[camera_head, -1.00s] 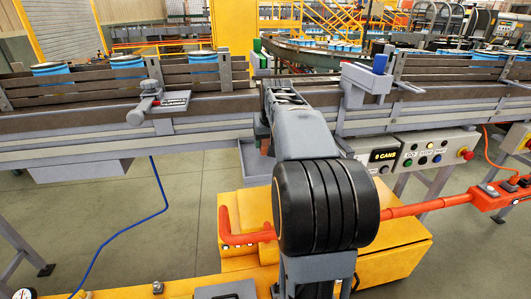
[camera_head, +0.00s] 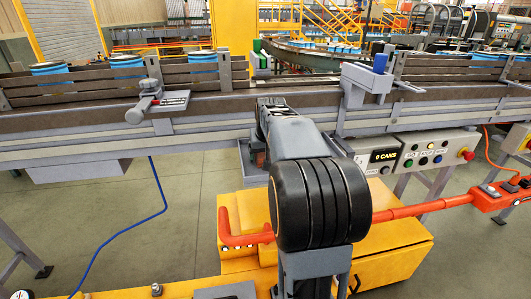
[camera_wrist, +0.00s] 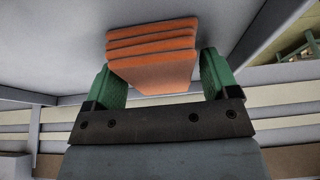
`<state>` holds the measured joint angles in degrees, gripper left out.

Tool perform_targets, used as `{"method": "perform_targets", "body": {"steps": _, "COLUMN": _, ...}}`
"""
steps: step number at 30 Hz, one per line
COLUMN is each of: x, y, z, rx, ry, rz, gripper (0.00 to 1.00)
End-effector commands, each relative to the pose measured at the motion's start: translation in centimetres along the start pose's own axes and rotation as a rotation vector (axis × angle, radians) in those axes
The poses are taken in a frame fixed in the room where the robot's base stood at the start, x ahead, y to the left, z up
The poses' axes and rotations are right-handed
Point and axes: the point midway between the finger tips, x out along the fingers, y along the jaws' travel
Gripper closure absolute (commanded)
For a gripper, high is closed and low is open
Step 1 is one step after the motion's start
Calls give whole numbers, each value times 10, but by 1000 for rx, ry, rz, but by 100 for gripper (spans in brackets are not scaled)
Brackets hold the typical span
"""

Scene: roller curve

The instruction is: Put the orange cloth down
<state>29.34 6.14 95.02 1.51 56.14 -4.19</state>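The orange cloth (camera_wrist: 153,52) is a folded stack of several layers in the wrist view. It sits between the two green fingers of my gripper (camera_wrist: 158,75). Both fingers lie close along its sides, and the gripper looks shut on it. The cloth's far end reaches past the fingertips over a plain grey surface (camera_wrist: 50,45). Whether it touches that surface I cannot tell. In the head view my arm hides the fingers and most of the cloth; a small orange-brown patch shows left of my wrist.
A conveyor (camera_head: 70,118) with blue-banded cans (camera_head: 126,62) runs across behind my arm. A control box (camera_head: 425,153) reading "0 CANS" hangs at right. A grey tray (camera_head: 246,178) is below the conveyor, beside my wrist. A blue cable (camera_head: 158,190) crosses the open floor at left.

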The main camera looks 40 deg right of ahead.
Motion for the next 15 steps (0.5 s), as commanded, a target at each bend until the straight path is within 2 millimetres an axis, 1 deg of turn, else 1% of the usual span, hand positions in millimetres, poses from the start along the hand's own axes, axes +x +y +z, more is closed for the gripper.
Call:
{"method": "perform_targets", "body": {"steps": 1, "x": 0, "y": 0, "z": 0, "rx": 0, "ry": 0, "rz": 0, "gripper": 15}}
{"method": "perform_targets", "body": {"steps": 3, "x": 0, "y": 0, "z": 0, "rx": 0, "ry": 0, "rz": 0, "gripper": 8}}
{"method": "perform_targets", "body": {"steps": 4, "x": 0, "y": 0, "z": 0, "rx": 0, "ry": 0, "rz": 0, "gripper": 6}}
{"method": "perform_targets", "body": {"steps": 11, "x": -1, "y": 0, "z": 0, "rx": 0, "ry": 0, "rz": 0, "gripper": 6}}
{"method": "perform_targets", "body": {"steps": 15, "x": -12, "y": 0, "z": -2, "rx": 0, "ry": 2, "rz": 0, "gripper": 6}}
